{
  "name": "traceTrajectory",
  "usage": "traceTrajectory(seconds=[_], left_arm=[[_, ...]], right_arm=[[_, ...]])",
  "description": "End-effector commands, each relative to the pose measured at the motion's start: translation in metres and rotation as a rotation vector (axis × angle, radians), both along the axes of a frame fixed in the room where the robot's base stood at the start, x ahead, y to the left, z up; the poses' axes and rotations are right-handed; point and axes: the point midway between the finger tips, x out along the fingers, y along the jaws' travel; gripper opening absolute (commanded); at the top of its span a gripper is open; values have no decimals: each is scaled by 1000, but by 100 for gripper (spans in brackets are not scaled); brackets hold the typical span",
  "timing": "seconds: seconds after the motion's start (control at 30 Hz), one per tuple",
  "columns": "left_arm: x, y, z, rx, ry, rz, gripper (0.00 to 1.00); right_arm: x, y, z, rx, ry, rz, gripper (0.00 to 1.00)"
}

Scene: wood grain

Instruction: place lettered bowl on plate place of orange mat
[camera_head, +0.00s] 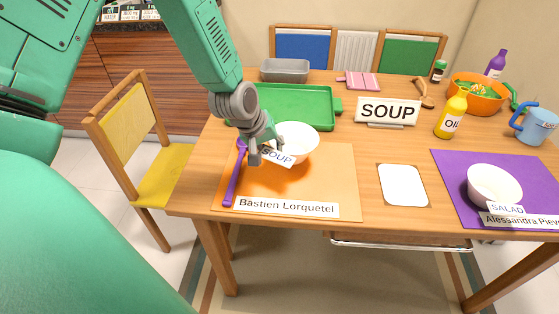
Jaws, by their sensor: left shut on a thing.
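The lettered bowl (298,138) is white with a "SOUP" label on its front. It is at the far part of the orange mat (325,180), which carries the name "Bastien Lorquetel"; a shadow lies on the mat in front of it. My left gripper (258,150) is shut on the bowl's left rim. The bowl looks roughly upright, and I cannot tell whether it touches the mat. My right gripper is not in view.
A purple utensil (235,175) lies along the mat's left side. Behind is a green tray (295,105). A SOUP sign (387,111), white card (402,185), yellow oil bottle (452,114) and purple mat (455,175) with a SALAD bowl (494,185) are to the right.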

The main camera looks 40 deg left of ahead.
Motion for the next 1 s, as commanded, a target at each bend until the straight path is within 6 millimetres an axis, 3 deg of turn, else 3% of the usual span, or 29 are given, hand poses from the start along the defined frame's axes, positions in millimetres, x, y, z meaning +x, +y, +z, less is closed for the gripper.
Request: traceTrajectory(seconds=[0.33, 0.7, 0.8, 1.0], left_arm=[[0, -5, -36, 7, -1, -1, 0], [0, -2, -42, 3, -1, 0, 0], [0, -1, -43, 2, -1, 0, 27], [0, -2, -42, 3, -1, 0, 27]], right_arm=[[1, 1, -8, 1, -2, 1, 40], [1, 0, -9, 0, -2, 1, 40], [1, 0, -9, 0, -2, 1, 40], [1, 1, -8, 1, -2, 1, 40]])
